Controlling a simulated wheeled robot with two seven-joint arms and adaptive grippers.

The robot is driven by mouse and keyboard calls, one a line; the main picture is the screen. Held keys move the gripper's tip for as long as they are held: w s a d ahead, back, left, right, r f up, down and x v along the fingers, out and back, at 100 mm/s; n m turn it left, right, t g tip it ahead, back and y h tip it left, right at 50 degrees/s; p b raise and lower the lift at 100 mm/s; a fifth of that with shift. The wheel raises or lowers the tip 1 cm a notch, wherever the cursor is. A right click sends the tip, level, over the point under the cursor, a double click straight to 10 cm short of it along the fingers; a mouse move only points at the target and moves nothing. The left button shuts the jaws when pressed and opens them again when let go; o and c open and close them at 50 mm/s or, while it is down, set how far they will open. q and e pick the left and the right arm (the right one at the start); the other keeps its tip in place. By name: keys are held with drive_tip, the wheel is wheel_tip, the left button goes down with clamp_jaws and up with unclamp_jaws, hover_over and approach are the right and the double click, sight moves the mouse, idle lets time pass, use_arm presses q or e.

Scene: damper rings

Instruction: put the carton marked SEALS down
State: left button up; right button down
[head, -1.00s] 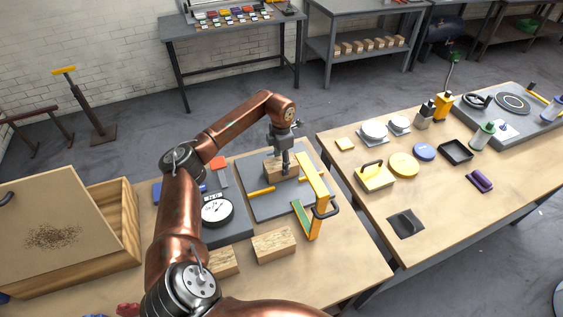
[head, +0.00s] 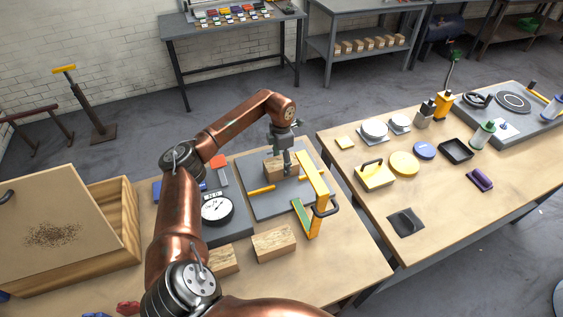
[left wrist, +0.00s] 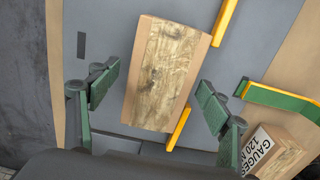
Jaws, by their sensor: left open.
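A brown carton (head: 272,169) sits on the grey plate (head: 240,207) on the near table. In the left wrist view the carton (left wrist: 163,72) shows its wood-patterned top. No lettering is readable on it, so its mark is hidden. My left gripper (head: 286,160) is over the carton from above. In the left wrist view my left gripper (left wrist: 155,92) is open, with a green-padded finger on each side of the carton and a gap to both sides. My right gripper is not in view.
A yellow frame (head: 316,196) with a dark handle stands right of the carton. A yellow bar (head: 261,190) lies on the plate. A dial gauge (head: 217,208) is to the left. Another carton (head: 273,244) lies in front; a carton marked GAUGES (left wrist: 275,150) shows in the wrist view.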

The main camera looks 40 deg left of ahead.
use_arm(q)
wheel_tip(320, 180, up, 12)
idle(0.7)
drive_tip(key=shift+c, duration=0.4)
clamp_jaws()
idle(0.7)
idle(0.5)
drive_tip(key=shift+s+f, duration=0.1)
idle(0.7)
